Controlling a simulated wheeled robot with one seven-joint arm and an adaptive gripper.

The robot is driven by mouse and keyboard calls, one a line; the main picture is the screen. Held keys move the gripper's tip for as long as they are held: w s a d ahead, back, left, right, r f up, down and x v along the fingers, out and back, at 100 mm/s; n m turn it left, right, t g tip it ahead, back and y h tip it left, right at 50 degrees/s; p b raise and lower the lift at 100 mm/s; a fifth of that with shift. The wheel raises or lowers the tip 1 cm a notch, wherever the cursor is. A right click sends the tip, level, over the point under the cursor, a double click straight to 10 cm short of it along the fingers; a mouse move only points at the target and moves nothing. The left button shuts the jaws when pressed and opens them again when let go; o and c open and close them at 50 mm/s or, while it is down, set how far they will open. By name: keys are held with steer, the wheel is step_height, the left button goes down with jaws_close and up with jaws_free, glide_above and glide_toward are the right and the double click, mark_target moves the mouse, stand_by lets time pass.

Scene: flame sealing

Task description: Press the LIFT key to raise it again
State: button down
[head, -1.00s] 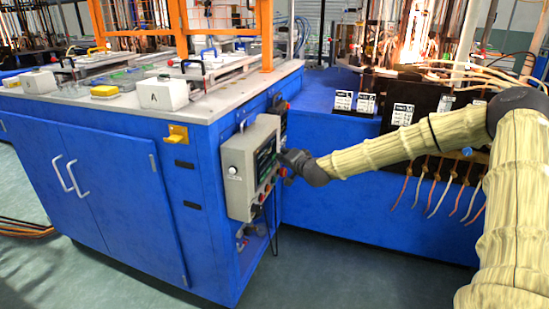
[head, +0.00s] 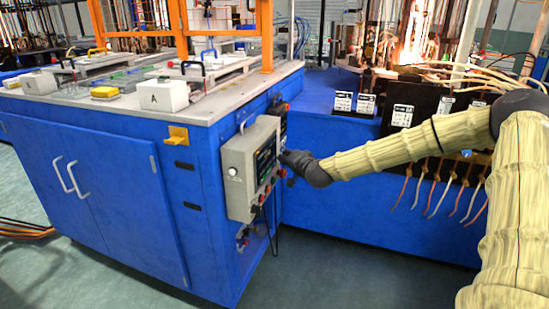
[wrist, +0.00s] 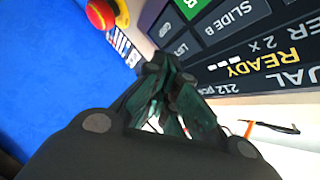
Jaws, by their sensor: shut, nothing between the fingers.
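The grey control panel (head: 236,175) is mounted on the end of the blue cabinet. In the wrist view its dark screen (wrist: 240,40) shows READY and SLIDE B, turned in the picture. My gripper (head: 284,163) is at the panel's front in the head view. In the wrist view my gripper (wrist: 160,65) is shut and empty, its tips close to the panel below that key. I cannot tell whether they touch.
A red and yellow emergency stop (wrist: 100,14) sticks out near the upper left of the wrist view. White box A (head: 164,95) stands on the cabinet top. Glowing equipment (head: 412,45) and small black-and-white cards (head: 403,115) are behind my arm. Floor is clear before the cabinet.

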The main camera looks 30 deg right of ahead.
steer(key=shift+s+d, duration=0.15)
steer(key=shift+s, duration=0.05)
steer(key=shift+s+d+p, duration=1.25)
steer(key=shift+s+d, duration=0.35)
steer(key=shift+s, duration=0.25)
